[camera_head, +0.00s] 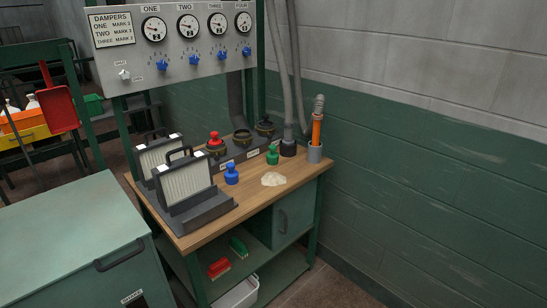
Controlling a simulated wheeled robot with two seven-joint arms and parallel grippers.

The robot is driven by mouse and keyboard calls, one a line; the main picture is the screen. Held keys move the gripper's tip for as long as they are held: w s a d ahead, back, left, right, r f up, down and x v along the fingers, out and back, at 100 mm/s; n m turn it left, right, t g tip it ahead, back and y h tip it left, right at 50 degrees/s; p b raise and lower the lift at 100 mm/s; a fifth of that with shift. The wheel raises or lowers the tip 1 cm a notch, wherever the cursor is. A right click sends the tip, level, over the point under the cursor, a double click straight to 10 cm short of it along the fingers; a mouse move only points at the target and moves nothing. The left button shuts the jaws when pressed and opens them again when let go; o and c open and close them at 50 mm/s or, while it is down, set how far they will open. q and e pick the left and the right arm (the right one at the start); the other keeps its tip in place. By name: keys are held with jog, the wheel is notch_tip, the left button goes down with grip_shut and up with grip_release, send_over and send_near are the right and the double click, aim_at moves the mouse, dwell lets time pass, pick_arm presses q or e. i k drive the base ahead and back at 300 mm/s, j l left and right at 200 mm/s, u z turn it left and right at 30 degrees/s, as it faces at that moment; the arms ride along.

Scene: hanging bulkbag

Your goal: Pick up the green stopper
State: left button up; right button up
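The green stopper (272,155) stands upright on the wooden bench top (250,197), towards its back right. It is in front of the row of dark ports and behind a pale heap of powder (273,179). A blue stopper (231,174) stands upright to its left and nearer to me. A red stopper (214,141) sits at the left port of the row, behind the blue one. Neither of my grippers shows in the head view.
Two filter panels in dark frames (185,184) stand on the bench's left. A grey cup with an orange-handled tool (315,152) stands at the right. A gauge panel (180,45) hangs above. A green cabinet (75,240) fills the lower left.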

aim_at(272, 156)
jog(key=u, duration=0.25)
jog(key=i+l+u, duration=0.15)
jog(key=u, duration=0.25)
jog(key=i+l+u, duration=0.15)
jog(key=u, duration=0.2)
jog(key=i+l+u, duration=0.1)
jog(key=l+u, duration=0.15)
jog(key=u, duration=0.15)
jog(key=i+l+u, duration=0.1)
jog(key=l, duration=0.4)
jog(key=i+l+u, duration=0.1)
jog(key=l, duration=0.4)
jog(key=i+l+u, duration=0.1)
jog(key=i+l, duration=0.15)
jog(key=l, duration=0.25)
jog(key=i+l+u, duration=0.1)
jog(key=l, duration=0.4)
jog(key=i+l+u, duration=0.1)
jog(key=l, duration=0.45)
